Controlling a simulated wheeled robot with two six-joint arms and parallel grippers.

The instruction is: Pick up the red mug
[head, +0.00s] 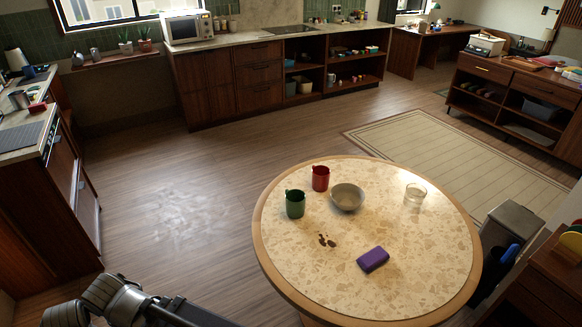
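The red mug (320,178) stands upright near the far left edge of the round table (430,285), with its handle toward the left. A green mug (295,204) stands in front of it and to its left, and a grey bowl (347,197) stands to its right. Part of my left arm shows at the bottom left, short of the table and well away from the red mug. I cannot make out any gripper fingers in the head view, and my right gripper is out of sight.
A clear glass (415,193) stands at the table's right. A grey bin (510,228) stands right of the table.

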